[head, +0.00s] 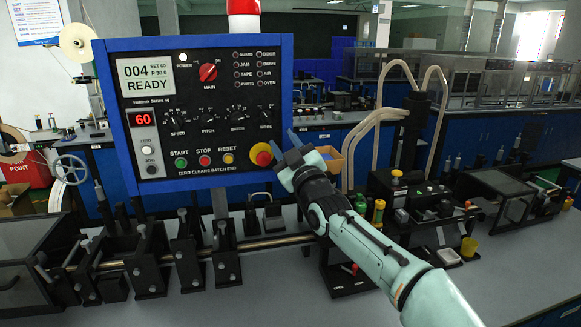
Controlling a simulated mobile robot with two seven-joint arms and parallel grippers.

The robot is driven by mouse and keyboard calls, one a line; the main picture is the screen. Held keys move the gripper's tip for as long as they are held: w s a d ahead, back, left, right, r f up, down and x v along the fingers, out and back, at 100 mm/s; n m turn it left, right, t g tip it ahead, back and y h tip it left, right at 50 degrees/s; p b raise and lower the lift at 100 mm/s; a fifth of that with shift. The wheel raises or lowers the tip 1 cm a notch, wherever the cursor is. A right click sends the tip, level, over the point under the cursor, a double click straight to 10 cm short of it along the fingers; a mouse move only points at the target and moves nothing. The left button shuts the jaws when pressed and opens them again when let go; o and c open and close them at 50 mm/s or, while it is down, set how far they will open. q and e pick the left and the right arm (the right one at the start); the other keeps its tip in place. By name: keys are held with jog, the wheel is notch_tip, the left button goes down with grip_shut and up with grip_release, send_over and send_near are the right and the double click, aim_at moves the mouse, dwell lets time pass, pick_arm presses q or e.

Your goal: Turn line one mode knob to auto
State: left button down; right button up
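The control panel (215,140) has a blue frame and a dark face. The mode knob (265,117) is the rightmost of a row of small black knobs, above the red and yellow stop button. Its pointer and position labels are too small to read. My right gripper (285,144) is in front of the panel's lower right edge, below and right of the mode knob. My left gripper is out of view.
The red and yellow stop button (262,154) is right by my gripper. A red main knob (208,72) and start, stop and reset buttons (204,160) share the panel. The screen (146,77) reads READY. Black fixtures (150,260) and a rod stand below the panel.

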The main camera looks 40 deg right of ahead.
jog(key=v, duration=0.3)
jog(key=shift+s+a+b, duration=0.15)
jog(key=shift+s+b, duration=0.05)
jog(key=shift+b, duration=0.15)
jog(key=shift+f, duration=0.1)
